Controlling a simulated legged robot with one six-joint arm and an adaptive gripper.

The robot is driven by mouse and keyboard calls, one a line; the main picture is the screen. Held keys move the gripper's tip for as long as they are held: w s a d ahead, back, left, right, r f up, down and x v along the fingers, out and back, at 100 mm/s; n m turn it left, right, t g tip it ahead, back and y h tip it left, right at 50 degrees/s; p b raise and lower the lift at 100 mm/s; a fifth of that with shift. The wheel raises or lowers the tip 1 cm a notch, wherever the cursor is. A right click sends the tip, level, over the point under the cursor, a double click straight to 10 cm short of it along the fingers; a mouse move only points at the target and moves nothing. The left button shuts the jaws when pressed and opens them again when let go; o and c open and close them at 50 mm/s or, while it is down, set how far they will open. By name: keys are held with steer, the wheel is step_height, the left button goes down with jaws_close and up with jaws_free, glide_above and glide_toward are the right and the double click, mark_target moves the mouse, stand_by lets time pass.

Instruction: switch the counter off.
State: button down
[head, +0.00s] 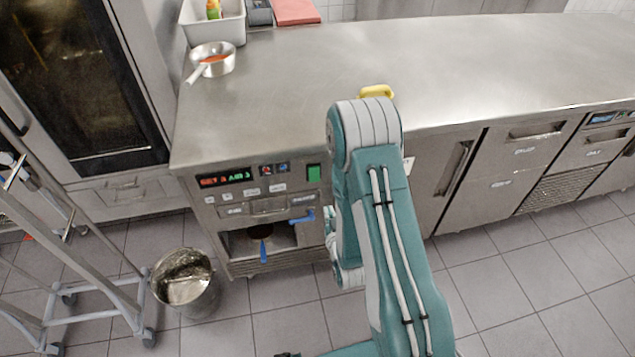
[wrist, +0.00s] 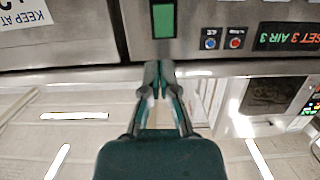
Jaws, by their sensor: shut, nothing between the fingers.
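The steel counter (head: 290,110) has a control panel on its front left end. A green rectangular switch (head: 313,173) sits at the right of this panel, and it also shows at the top of the wrist view (wrist: 163,19). A lit red and green display (head: 225,178) reads "SET 3 AIR 3". My gripper (wrist: 158,70) is shut and empty, its fingertips just below the green switch in the wrist picture. I cannot tell whether they touch the panel. In the head view my arm hides most of the gripper.
Red and blue round buttons (wrist: 222,43) sit beside the switch. Below the panel is an open recess with a blue-handled tool (head: 263,250). A metal bucket (head: 186,283) and a trolley stand at left. A saucepan (head: 212,60) and yellow object (head: 377,91) are on the counter.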

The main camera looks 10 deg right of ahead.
mark_target(315, 178)
steer(key=w, duration=0.4)
steer(key=w+f, duration=0.1)
steer(key=w, duration=0.3)
steer(key=w+f, duration=0.1)
steer(key=w, duration=0.3)
steer(key=shift+w+a+f, duration=0.1)
steer(key=shift+w+f, duration=0.1)
steer(key=shift+f, duration=0.05)
steer(key=shift+w+a, duration=0.15)
steer(key=shift+w, duration=0.35)
